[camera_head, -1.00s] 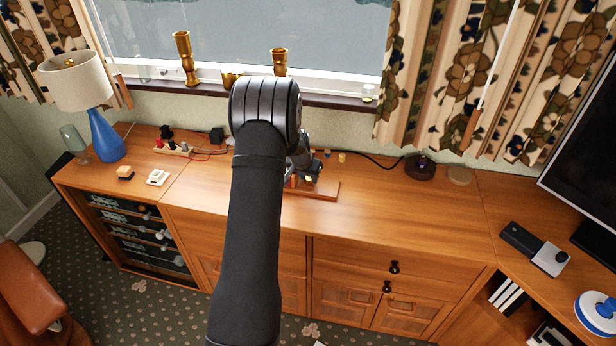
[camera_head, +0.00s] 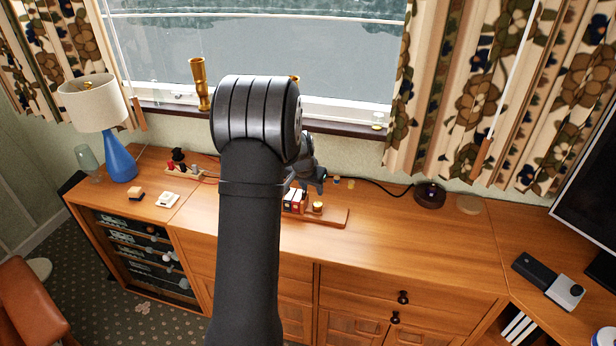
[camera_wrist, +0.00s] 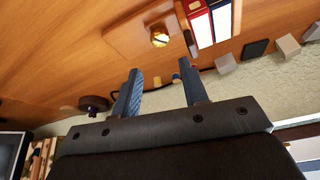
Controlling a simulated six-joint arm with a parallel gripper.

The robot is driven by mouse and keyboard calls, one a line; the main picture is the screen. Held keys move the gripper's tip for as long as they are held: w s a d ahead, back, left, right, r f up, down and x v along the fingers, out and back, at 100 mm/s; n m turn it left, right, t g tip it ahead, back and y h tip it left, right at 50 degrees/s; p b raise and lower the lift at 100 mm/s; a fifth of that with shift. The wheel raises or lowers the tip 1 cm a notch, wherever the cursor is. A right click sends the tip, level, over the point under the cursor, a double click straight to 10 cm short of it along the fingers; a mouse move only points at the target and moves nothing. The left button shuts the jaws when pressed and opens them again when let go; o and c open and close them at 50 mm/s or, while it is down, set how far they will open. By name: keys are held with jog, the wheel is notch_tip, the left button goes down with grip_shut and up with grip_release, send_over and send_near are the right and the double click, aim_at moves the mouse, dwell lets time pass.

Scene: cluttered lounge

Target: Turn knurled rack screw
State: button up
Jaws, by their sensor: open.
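A rack of dark units (camera_head: 140,250) with pale round knobs fills the open left bay of the wooden cabinet in the head view. I cannot make out a knurled screw on it. A small brass round piece (camera_head: 318,207) stands on a reddish wooden board (camera_head: 335,217) on the cabinet top. It also shows in the wrist view (camera_wrist: 159,36); its knurling is too small to tell. My gripper (camera_head: 316,182) is open and empty, above and behind the board. In the wrist view its two fingers (camera_wrist: 160,68) are apart, with the brass piece beyond their tips and not touched.
A dark round object (camera_head: 430,195) and a cable lie to the right. A blue lamp (camera_head: 119,158) stands at the left.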

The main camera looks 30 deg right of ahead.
jog(key=v, duration=0.6)
jog(key=shift+r, duration=0.15)
jog(key=shift+a, duration=0.1)
jog(key=r+n+g+y, duration=0.15)
jog(key=n+y, duration=0.25)
jog(key=n, duration=0.6)
send_over(318, 204)
jog(key=shift+g, duration=0.45)
notch_tip(318, 204, down, 18)
jog(key=shift+r, duration=0.15)
jog(key=c, duration=0.7)
